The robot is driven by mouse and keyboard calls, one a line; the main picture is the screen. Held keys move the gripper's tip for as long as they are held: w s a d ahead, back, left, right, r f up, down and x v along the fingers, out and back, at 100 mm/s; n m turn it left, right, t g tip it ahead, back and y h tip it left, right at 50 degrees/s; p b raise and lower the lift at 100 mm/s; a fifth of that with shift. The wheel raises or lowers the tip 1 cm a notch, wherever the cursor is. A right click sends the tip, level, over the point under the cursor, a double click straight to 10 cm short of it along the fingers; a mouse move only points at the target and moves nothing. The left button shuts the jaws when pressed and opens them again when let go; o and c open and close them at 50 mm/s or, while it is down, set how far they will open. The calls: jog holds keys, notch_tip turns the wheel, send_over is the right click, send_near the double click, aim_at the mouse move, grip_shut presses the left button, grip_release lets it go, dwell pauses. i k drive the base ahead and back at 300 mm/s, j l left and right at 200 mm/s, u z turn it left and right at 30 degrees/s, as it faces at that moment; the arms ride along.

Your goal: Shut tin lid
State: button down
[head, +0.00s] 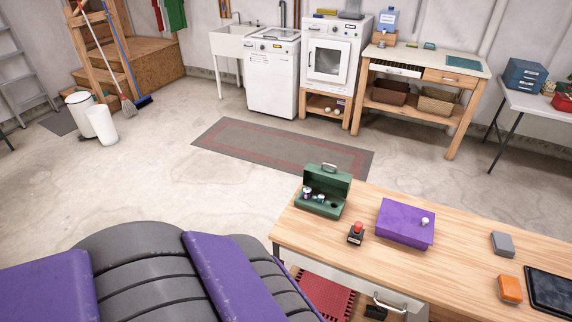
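A green metal tin (318,209) stands near the far left corner of the wooden table. Its lid (327,181) is open and stands up at the back, with a light metal handle on top. Several small items, some whitish, show inside the tin; they are too small to identify. A purple box (404,222) with a small pale knob on top sits to the right of the tin and looks closed. My gripper is not in view.
The wooden table (460,248) also holds a red-topped button (356,233), a grey block (502,243), an orange block (510,289) and a dark tablet (551,291). A large purple and grey padded shape (160,275) fills the lower left. Floor beyond the table is mostly clear.

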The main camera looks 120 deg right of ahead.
aim_at(336, 182)
jog(key=z, duration=4.8)
jog(key=i+l, duration=0.25)
jog(key=i, duration=0.25)
jog(key=i+l+z, duration=0.15)
jog(key=i+l, duration=0.15)
jog(key=i, duration=0.25)
